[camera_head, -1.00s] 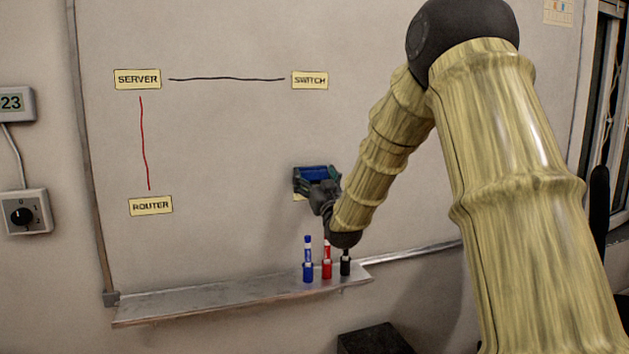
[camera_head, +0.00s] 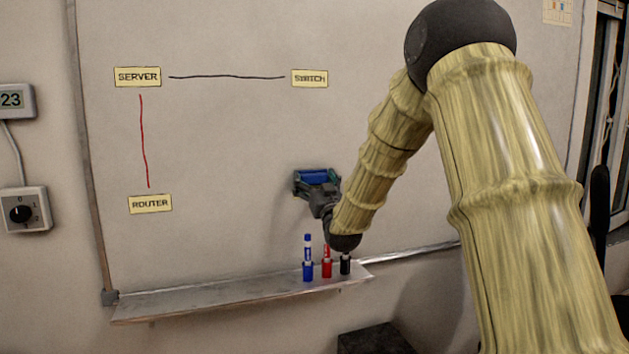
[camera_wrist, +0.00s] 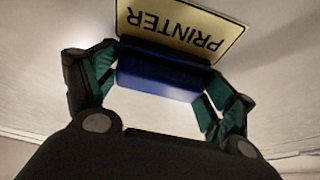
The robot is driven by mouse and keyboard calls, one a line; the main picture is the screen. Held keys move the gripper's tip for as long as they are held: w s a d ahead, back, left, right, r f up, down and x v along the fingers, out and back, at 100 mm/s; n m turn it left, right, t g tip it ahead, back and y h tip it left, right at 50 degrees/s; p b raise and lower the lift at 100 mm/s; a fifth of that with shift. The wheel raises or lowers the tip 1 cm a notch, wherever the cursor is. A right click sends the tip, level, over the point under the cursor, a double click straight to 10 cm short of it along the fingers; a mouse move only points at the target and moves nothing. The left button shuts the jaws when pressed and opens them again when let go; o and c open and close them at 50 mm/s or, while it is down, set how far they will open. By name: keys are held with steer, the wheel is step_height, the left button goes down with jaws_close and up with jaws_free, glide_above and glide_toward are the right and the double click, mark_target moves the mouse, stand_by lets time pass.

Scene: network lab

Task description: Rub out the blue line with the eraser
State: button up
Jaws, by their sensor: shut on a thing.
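My gripper (camera_head: 316,183) is shut on the blue eraser (camera_head: 314,175), in front of the lower right part of the whiteboard (camera_head: 230,140). In the wrist view the eraser (camera_wrist: 160,76) sits between the two green-padded fingers, close to a yellow PRINTER label (camera_wrist: 185,32), covering its edge. I cannot tell whether the eraser touches the board. No blue line shows in either view. A black line (camera_head: 227,77) joins the SERVER (camera_head: 137,77) and SWITCH (camera_head: 310,78) labels. A red line (camera_head: 144,142) runs from SERVER down to ROUTER (camera_head: 150,204).
A metal ledge (camera_head: 215,298) runs below the board. A blue marker (camera_head: 308,260), a red marker (camera_head: 327,265) and a black marker (camera_head: 345,265) stand on its right end, just below my gripper. The left of the ledge is bare.

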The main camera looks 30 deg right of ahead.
steer(key=shift+s, duration=0.1)
steer(key=shift+s+a+b, duration=0.15)
steer(key=shift+s+a, duration=0.1)
steer(key=shift+s, duration=0.7)
steer(key=shift+s+a+b, duration=0.15)
steer(key=shift+s+a, duration=0.05)
steer(key=shift+s, duration=0.7)
steer(key=shift+s+a+b, duration=0.15)
steer(key=shift+s+a, duration=0.1)
steer(key=shift+s, duration=0.7)
steer(key=shift+s, duration=0.1)
steer(key=shift+s+a, duration=0.2)
steer(key=shift+s, duration=0.5)
steer(key=shift+s+a, duration=0.15)
steer(key=shift+s, duration=0.5)
